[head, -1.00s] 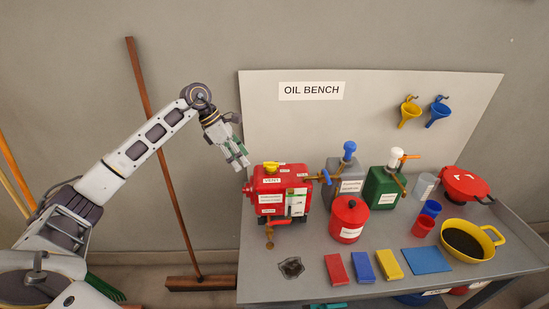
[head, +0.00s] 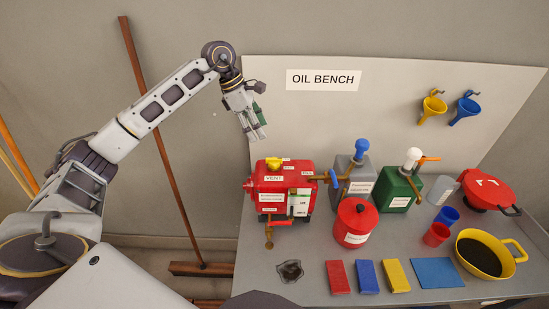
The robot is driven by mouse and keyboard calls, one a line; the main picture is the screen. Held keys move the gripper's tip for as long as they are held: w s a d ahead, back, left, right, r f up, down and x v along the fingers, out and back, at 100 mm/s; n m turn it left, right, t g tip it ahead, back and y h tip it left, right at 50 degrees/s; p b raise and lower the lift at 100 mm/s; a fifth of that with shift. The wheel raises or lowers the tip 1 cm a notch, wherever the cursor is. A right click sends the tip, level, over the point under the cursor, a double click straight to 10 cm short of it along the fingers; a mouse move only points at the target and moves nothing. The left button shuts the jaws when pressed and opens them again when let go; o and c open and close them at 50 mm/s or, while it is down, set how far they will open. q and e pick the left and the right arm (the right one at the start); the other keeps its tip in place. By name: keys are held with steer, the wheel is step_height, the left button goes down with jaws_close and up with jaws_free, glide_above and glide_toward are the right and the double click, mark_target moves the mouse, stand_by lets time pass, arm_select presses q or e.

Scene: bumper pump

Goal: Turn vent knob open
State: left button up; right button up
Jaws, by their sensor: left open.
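The yellow vent knob (head: 273,163) sits on top of the red tank (head: 270,200), beside a VENT label, at the left end of the bench. My left gripper (head: 257,134) is open and empty. Its fingers point down and hang above and slightly left of the knob, apart from it. My right gripper is not in view.
The grey bench (head: 330,294) holds a grey can (head: 352,176), a green can (head: 396,194), a red lidded pot (head: 356,222) and a yellow oil pan (head: 484,254). Colored blocks lie along the front. A broom (head: 160,140) leans on the wall behind my arm.

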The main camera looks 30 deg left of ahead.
mark_target(274, 158)
arm_select(q)
steer(key=shift+f, duration=0.1)
steer(key=p+x, duration=0.2)
steer(key=x, duration=1)
steer(key=shift+w+d+p, duration=0.1)
steer(key=shift+p, duration=0.25)
steer(key=shift+x, duration=0.85)
steer(key=shift+c, duration=0.3)
steer(key=c, duration=0.9)
